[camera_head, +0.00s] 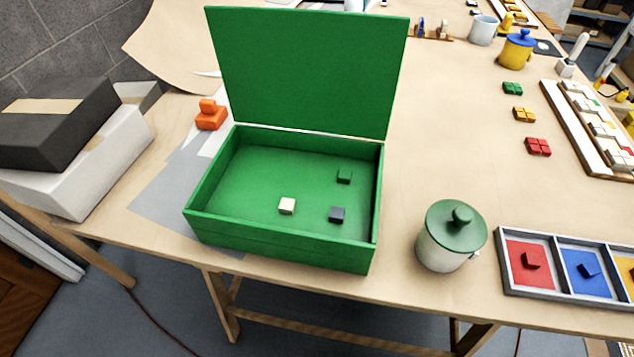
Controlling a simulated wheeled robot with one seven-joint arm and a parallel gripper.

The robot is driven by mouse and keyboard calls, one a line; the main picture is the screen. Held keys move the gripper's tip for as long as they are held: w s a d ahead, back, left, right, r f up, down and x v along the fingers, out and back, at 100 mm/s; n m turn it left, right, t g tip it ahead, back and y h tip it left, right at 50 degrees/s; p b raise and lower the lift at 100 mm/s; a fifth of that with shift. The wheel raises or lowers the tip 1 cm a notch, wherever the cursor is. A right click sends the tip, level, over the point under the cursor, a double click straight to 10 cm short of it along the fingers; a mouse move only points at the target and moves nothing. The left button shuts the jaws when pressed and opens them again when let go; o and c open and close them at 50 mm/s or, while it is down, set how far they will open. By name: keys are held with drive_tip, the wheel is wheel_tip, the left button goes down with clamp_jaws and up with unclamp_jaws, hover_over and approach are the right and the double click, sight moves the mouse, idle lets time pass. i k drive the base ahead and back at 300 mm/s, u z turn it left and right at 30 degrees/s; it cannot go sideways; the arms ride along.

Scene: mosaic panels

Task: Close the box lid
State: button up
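A green box (285,250) stands on the wooden table, near its front edge. Its flat green lid (308,70) stands up from the back edge, wide open and leaning slightly back. My gripper is not in view.
A white jar with a green lid (455,226) stands close to the box's right. A divided tray (505,275) lies further right. An orange object (210,115) sits behind left. Stacked dark and white boxes (60,125) are at left. The table (430,140) right of the lid is clear.

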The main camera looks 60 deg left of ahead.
sight(330, 71)
drive_tip(key=u, duration=2.7)
drive_tip(key=k, duration=0.15)
drive_tip(key=z, duration=0.45)
drive_tip(key=i, duration=0.15)
drive_tip(key=z, duration=0.05)
